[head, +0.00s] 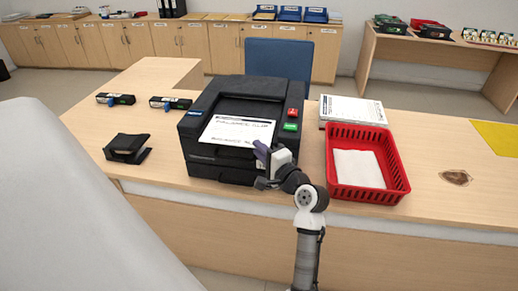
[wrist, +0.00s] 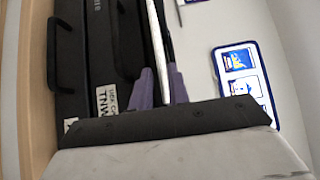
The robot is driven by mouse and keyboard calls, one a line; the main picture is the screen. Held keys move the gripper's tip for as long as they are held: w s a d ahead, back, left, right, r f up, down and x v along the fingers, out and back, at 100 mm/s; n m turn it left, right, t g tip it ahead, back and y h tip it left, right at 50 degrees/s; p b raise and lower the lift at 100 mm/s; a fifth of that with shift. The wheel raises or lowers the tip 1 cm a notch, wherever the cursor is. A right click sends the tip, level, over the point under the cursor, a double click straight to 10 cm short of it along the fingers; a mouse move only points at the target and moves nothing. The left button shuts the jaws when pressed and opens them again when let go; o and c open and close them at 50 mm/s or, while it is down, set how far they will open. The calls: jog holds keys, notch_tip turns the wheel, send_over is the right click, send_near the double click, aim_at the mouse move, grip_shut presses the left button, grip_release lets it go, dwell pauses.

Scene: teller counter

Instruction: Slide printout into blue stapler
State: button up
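The printout (head: 238,130) is a white sheet with dark print, lying on top of the black printer at the counter's middle. My gripper (head: 262,152) is at the sheet's front right corner. In the wrist view my purple fingers (wrist: 160,88) stand on both sides of the sheet's thin white edge (wrist: 156,45) and look closed on it. Two small dark staplers lie at the left, a left one (head: 115,99) and a right one (head: 170,103) with a blue part. Which is the blue stapler is hard to tell at this size.
The printer (head: 208,158) stands beside a red basket (head: 400,185) holding white paper. A paper stack (head: 352,108) is behind the basket. A black holder (head: 127,148) sits front left. Counter between the staplers and holder is clear. A blue chair (head: 278,58) is behind.

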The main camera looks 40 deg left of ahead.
grip_shut()
jog(key=s+d+r+p, duration=0.1)
jog(key=d+r+p, duration=0.2)
jog(key=d, duration=0.4)
jog(key=s+d+r+p, duration=0.2)
jog(key=d+r+p, duration=0.1)
jog(key=d, duration=0.3)
jog(key=shift+s+d+r, duration=0.15)
jog(key=shift+d+r, duration=0.2)
jog(key=shift+r, duration=0.4)
jog(key=shift+s, duration=0.1)
dwell(0.4)
